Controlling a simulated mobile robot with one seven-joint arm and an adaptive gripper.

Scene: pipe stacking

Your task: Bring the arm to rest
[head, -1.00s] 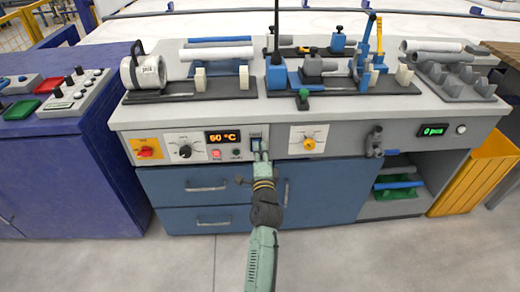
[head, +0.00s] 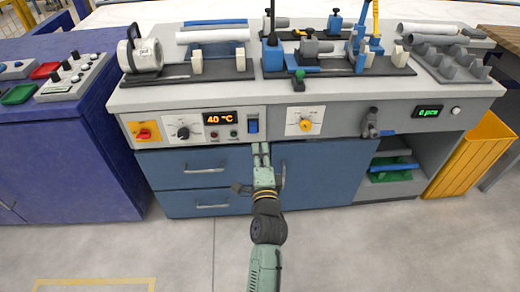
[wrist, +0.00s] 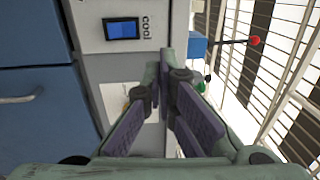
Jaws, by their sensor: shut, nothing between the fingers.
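My gripper (head: 261,148) is shut and empty in front of the bench, just below the control panel and its blue switch (head: 253,126). Its fingers also fill the middle of the wrist view (wrist: 163,105). The arm reaches up from the bottom of the head view. In the wrist view a blue switch (wrist: 122,29), with a label reading COOL, is up and left of the fingers and apart from them. The temperature display (head: 219,118) reads about 40 °C.
Blue drawers (head: 200,170) and a blue door (head: 320,180) lie behind my arm. Pipes and fixtures stand on the bench top. A yellow bin (head: 475,160) is at right and a dark blue cabinet (head: 70,170) at left. The floor in front is clear.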

